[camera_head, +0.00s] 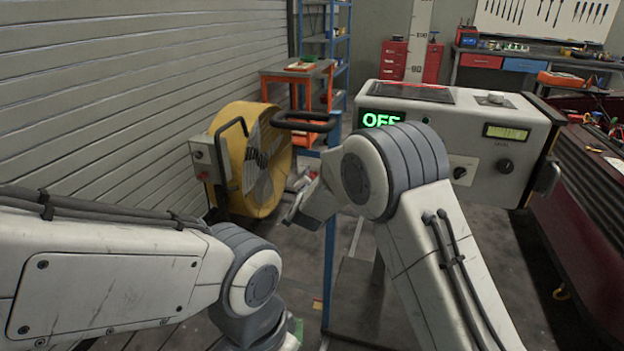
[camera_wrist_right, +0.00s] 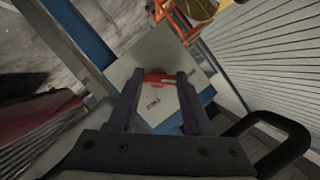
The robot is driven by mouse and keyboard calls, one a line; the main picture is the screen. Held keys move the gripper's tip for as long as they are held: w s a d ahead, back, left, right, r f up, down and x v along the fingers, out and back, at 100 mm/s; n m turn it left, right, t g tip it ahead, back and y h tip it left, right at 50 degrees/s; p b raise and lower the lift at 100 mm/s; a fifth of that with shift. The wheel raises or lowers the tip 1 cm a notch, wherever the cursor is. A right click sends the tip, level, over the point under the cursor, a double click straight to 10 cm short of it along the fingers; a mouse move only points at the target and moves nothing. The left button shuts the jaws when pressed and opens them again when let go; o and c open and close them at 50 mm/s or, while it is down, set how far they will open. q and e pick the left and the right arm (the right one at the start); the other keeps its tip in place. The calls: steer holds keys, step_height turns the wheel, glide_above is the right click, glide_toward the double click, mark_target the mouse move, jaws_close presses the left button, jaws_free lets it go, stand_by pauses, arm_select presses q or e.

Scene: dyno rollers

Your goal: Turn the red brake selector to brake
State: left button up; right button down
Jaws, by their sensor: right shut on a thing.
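The red brake selector (camera_wrist_right: 158,77) sits on a light grey panel (camera_wrist_right: 150,52) in the right wrist view. My right gripper (camera_wrist_right: 160,80) is shut on the selector, with one dark finger at each side of it. Small dark marks show on the panel just below the selector; I cannot read them. In the head view my right gripper (camera_head: 296,212) shows left of my right arm's big joint, and the selector is hidden there. My left arm comes in from the left, and its gripper is not visible.
A control console (camera_head: 475,135) with a green OFF display (camera_head: 381,119) stands right of centre. A yellow fan (camera_head: 262,165) stands at the left by the ribbed wall. A black handle (camera_head: 305,121) tops a blue post (camera_head: 329,270). A dark red cabinet (camera_head: 575,190) is at the right.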

steer(key=shift+c, duration=1.6)
jaws_free()
steer(key=v, duration=1)
steer(key=shift+s, duration=0.2)
steer(key=shift+d, duration=0.1)
